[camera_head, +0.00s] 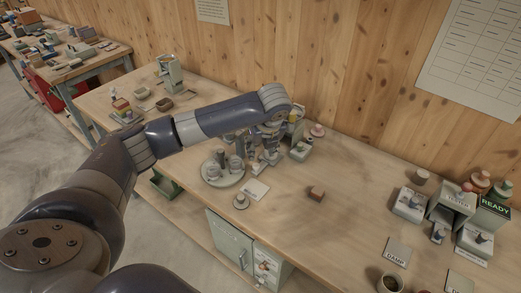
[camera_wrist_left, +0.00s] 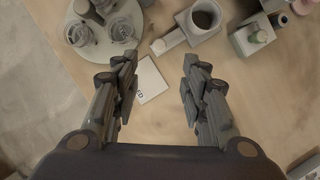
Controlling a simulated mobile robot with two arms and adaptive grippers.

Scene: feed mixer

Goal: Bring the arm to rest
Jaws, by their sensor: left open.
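My left arm reaches in from the left across the workbench (camera_head: 330,215) in the head view. Its left gripper (camera_head: 262,160) points down over the middle of the bench, near the back wall. In the left wrist view the two fingers of the left gripper (camera_wrist_left: 160,66) are spread apart with nothing between them. A white card (camera_wrist_left: 151,82) lies on the bench below, partly behind the left finger; it also shows in the head view (camera_head: 255,190). My right gripper is not in view.
A round tray (camera_head: 222,182) with several glass jars stands left of the gripper. A cup of dark contents (camera_wrist_left: 204,16) sits ahead of the fingers. Several grey devices (camera_head: 410,204) and a READY sign (camera_head: 494,207) stand farther right.

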